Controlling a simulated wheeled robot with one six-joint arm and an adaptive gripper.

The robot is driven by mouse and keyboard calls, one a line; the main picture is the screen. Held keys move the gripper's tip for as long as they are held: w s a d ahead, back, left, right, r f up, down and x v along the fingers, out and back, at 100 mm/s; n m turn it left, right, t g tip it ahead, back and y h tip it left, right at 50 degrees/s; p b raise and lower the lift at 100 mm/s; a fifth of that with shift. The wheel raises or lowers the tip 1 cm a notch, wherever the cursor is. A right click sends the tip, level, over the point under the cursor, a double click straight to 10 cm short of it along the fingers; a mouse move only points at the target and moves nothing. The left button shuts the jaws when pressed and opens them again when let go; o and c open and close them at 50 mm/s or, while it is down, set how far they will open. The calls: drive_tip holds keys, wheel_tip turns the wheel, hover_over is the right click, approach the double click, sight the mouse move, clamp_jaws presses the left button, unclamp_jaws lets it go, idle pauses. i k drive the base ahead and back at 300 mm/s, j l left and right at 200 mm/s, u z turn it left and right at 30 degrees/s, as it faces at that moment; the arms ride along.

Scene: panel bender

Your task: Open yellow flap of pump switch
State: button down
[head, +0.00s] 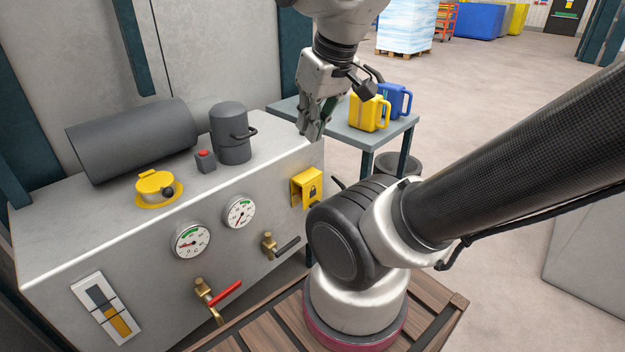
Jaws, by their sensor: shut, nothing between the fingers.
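The yellow flap (306,187) of the pump switch is on the front face of the grey pump unit (130,240), near its right end. It has a dark padlock-like symbol on it and appears closed, with the switch behind it hidden. My gripper (312,131) points down above the right end of the unit's top, higher than the flap and apart from it. Its fingers are shut and empty.
A red button box (205,160), a dark cylinder (231,133) and a yellow cap (156,188) stand on the unit. Gauges (192,240) and a red-handled valve (215,297) are on its front. Yellow (368,112) and blue (396,98) jugs stand on a side table (352,137).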

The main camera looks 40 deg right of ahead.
sight(311, 191)
drive_tip(key=k+l+z, duration=0.2)
drive_tip(key=z, duration=0.55)
